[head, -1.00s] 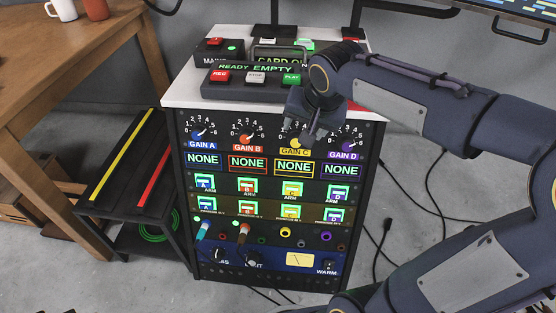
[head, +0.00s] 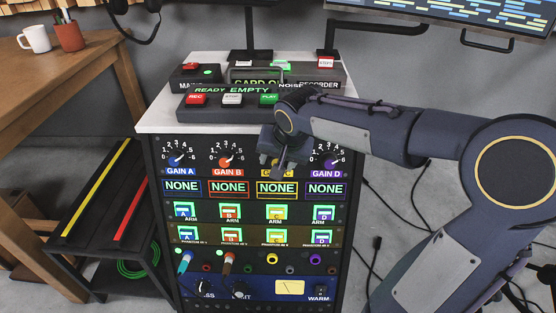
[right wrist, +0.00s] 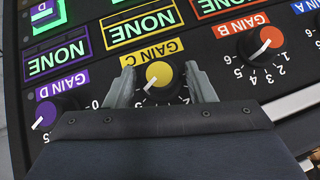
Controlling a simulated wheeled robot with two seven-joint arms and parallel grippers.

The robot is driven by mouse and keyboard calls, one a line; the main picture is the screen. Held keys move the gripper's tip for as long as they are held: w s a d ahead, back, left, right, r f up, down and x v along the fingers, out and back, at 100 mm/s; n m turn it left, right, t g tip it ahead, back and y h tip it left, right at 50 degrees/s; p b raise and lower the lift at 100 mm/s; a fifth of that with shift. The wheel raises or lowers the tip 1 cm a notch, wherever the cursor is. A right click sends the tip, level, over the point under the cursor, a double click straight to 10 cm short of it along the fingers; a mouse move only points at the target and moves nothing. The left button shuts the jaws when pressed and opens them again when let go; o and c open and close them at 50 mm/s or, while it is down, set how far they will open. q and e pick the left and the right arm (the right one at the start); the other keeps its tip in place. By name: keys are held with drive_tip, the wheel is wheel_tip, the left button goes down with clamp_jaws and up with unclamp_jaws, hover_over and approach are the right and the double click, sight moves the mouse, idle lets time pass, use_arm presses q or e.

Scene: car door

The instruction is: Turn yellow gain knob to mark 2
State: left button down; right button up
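The yellow gain knob (right wrist: 160,76) on GAIN C sits between the two fingers of my right gripper (right wrist: 163,88) in the right wrist view. The fingers stand on either side of it and look spread, with a thin gap on the left side; contact on the right side is hard to tell. The knob's pale pointer line aims to the lower left in this upside-down view. My gripper hides much of its scale, so I cannot read the mark. In the head view, my right gripper (head: 278,163) covers the knob. My left gripper is not in view.
The orange GAIN B knob (right wrist: 262,42) and purple GAIN D knob (right wrist: 50,113) flank the yellow one closely. NONE displays run beneath the knobs. Button boxes (head: 232,97) stand on the white rack top (head: 156,117). A dark side table (head: 104,190) is at left.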

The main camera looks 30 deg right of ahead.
drive_tip(key=c, duration=0.8)
drive_tip(key=shift+o, duration=0.2)
drive_tip(key=shift+w+a+r+n+g+h+p, duration=0.1)
drive_tip(key=shift+n+g+h+p, duration=0.2)
drive_tip(key=shift+n+h+p, duration=0.2)
drive_tip(key=shift+a+r+n+g+h+p, duration=0.1)
drive_tip(key=shift+n+g+h+p, duration=0.25)
drive_tip(key=shift+p, duration=0.25)
drive_tip(key=n+h, duration=0.1)
drive_tip(key=g+h+p, duration=0.1)
drive_tip(key=shift+w+a+f+n+h+p, duration=0.1)
drive_tip(key=shift+a+n+h+p, duration=0.05)
drive_tip(key=shift+n+h+p, duration=0.2)
drive_tip(key=n+h, duration=0.1)
drive_tip(key=h, duration=0.1)
drive_tip(key=n+g+h+p, duration=0.1)
drive_tip(key=n, duration=0.1)
drive_tip(key=shift+a+f+h+p, duration=0.2)
drive_tip(key=shift+h+p, duration=0.1)
drive_tip(key=shift+h, duration=0.1)
drive_tip(key=n+h, duration=0.1)
drive_tip(key=h, duration=0.1)
drive_tip(key=n+h, duration=0.2)
drive_tip(key=shift+f+n+p, duration=0.2)
drive_tip(key=shift+n+p, duration=0.1)
drive_tip(key=shift+p, duration=0.1)
